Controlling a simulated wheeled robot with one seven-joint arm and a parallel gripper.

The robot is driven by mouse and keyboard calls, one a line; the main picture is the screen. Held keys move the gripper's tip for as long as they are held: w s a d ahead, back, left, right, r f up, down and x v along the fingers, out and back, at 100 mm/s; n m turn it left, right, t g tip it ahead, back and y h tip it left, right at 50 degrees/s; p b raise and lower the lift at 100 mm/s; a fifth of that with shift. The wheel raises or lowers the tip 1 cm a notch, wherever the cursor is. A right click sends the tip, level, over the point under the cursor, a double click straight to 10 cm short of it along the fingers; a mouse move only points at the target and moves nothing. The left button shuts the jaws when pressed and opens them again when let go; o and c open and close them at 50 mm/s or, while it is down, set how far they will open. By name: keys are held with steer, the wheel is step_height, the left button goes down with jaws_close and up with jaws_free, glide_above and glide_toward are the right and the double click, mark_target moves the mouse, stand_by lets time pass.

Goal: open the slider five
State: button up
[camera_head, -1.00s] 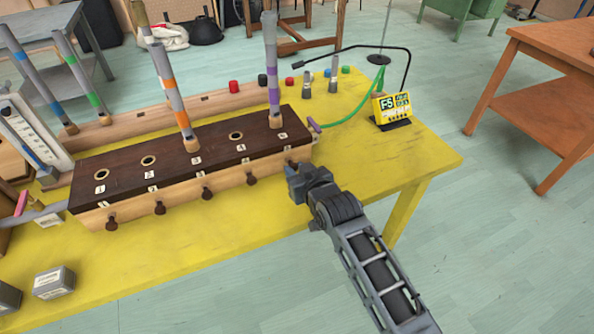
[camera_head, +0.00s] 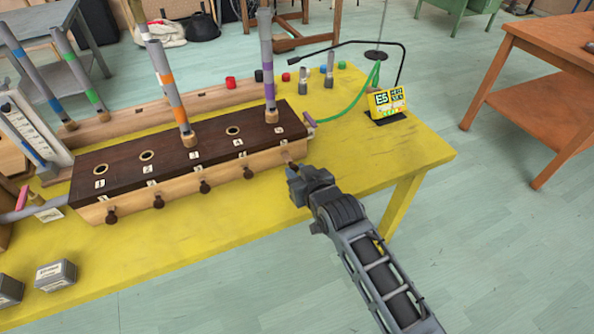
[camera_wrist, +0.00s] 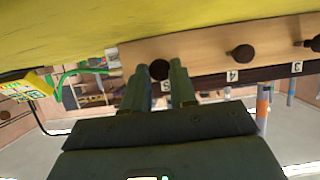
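The long wooden box (camera_head: 215,173) has a dark top with numbered holes and a row of dark knobs along its pale front. The knob of slider five (camera_wrist: 159,69) is at the box's right end, by the 5 label; in the head view my gripper mostly hides it. My gripper (camera_head: 293,168) is right in front of this knob. In the wrist view my gripper (camera_wrist: 161,72) has its two fingers apart, one on either side of the knob. I cannot tell whether they touch it. The knob of slider four (camera_wrist: 240,54) is beside it.
Striped tubes stand in some holes, one purple-banded tube (camera_head: 267,75) near hole five. A yellow display (camera_head: 388,102) and a green cable (camera_head: 350,103) are right of the box. The yellow table (camera_head: 400,160) is bare at its right front.

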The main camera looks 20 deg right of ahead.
steer(key=o, duration=0.5)
steer(key=shift+v, duration=3.95)
steer(key=s+d, duration=0.2)
steer(key=s, duration=1.9)
steer(key=shift+t, duration=0.6)
steer(key=s+r, duration=0.4)
steer(key=s, duration=0.2)
steer(key=s+a+r, duration=0.1)
steer(key=s+r, duration=0.3)
steer(key=s, duration=0.2)
steer(key=s+a+r, duration=0.1)
steer(key=s+r, duration=0.3)
steer(key=s, duration=0.2)
steer(key=shift+s+r, duration=0.3)
steer(key=shift+s, duration=0.05)
